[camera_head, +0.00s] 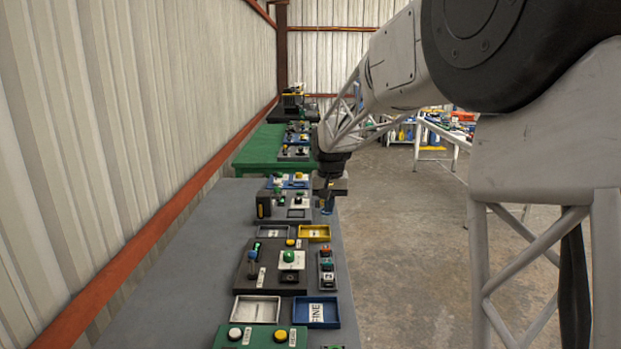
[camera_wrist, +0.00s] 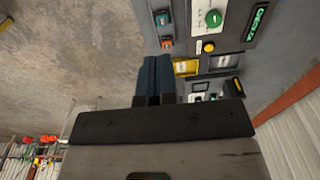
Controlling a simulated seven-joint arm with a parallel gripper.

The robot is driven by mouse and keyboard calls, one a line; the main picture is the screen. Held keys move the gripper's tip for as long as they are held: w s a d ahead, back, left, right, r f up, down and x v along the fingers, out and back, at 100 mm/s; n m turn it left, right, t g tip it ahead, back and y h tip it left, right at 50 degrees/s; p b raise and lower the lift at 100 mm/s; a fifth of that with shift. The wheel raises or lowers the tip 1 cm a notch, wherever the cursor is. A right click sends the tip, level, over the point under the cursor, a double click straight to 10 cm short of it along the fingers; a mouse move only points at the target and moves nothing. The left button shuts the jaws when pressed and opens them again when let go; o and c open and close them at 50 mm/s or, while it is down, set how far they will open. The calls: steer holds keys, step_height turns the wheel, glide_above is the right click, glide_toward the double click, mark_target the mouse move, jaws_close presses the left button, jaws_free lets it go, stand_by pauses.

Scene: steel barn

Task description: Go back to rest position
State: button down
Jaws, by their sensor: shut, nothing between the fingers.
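My gripper (camera_head: 327,205) hangs at the end of my arm over the right edge of the grey table (camera_head: 200,236), beside the far panels. In the wrist view my gripper (camera_wrist: 153,78) shows its dark blue fingers together, with nothing between them. The concrete floor (camera_wrist: 60,70) lies beneath and to the left of the fingers there. My arm reaches in from the upper right in the head view and hides part of the background.
The table carries a dark panel with a green button (camera_head: 289,257), a yellow tray (camera_head: 314,233), a white tray (camera_head: 256,309) and a blue tray (camera_head: 317,312). A green table (camera_head: 256,149) stands beyond. A corrugated wall (camera_head: 110,110) runs along the left. Floor at right is open.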

steer(key=s+d+r, duration=0.2)
steer(key=s+d, duration=0.1)
steer(key=s, duration=0.5)
steer(key=s+d+r+t, duration=0.1)
steer(key=s+d, duration=0.2)
steer(key=s, duration=0.5)
steer(key=s+d+r, duration=0.2)
steer(key=s+d, duration=0.1)
steer(key=s, duration=0.5)
steer(key=s+d+f, duration=0.2)
steer(key=s+f, duration=0.1)
steer(key=s, duration=0.9)
steer(key=s+d+f, duration=0.2)
steer(key=s+f, duration=0.2)
steer(key=s, duration=0.9)
steer(key=shift+d+t, duration=0.2)
steer(key=shift+t, duration=0.2)
